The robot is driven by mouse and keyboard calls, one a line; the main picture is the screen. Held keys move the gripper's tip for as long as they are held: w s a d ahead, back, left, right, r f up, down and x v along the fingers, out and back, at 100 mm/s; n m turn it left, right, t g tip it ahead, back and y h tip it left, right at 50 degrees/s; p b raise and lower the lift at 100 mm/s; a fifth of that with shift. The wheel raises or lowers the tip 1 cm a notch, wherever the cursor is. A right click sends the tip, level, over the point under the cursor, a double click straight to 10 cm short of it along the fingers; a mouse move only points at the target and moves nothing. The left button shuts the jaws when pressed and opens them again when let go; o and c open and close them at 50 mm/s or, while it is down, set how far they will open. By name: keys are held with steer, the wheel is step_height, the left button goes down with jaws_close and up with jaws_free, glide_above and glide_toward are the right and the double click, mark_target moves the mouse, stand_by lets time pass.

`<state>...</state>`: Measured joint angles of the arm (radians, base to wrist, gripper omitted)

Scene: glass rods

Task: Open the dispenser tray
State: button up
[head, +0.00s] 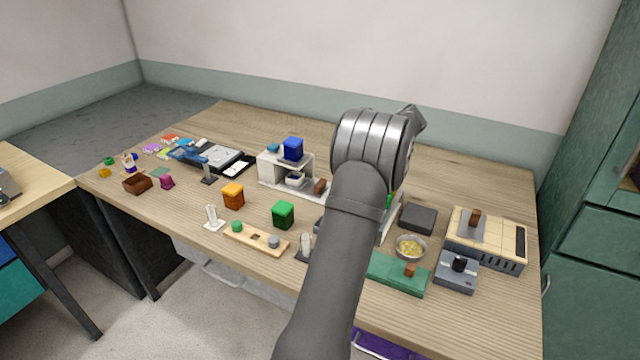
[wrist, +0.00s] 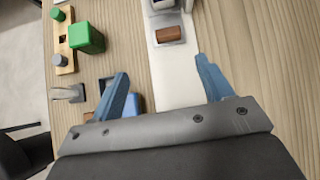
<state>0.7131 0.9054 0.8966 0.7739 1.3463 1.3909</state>
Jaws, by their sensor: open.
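The white dispenser (head: 270,168) stands mid-table with a blue cube (head: 293,149) on top and a small bowl (head: 295,180) in its opening. A brown handle (head: 320,186) sits at its front right on a pale base. In the wrist view the brown handle (wrist: 170,34) is on a small grey front piece, which I take to be the tray, above a white base strip (wrist: 178,90). My gripper (wrist: 162,70) is open and empty, its blue fingers apart over the strip. The handle lies ahead of the fingertips, untouched. In the head view my arm hides the fingers.
A green block (head: 283,214) and a wooden peg board (head: 256,239) lie left of my arm. A blue piece (wrist: 133,103) is close by the left finger. Bare wood (wrist: 240,50) lies to the right in the wrist view. A metal bowl (head: 410,246) stands right of my arm.

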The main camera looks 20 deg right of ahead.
steer(key=d+f, duration=0.1)
steer(key=f, duration=0.1)
glide_toward(321, 183)
steer(key=shift+m, duration=0.4)
steer(key=x, duration=1)
steer(key=shift+w+f, duration=0.1)
steer(key=shift+w, duration=0.1)
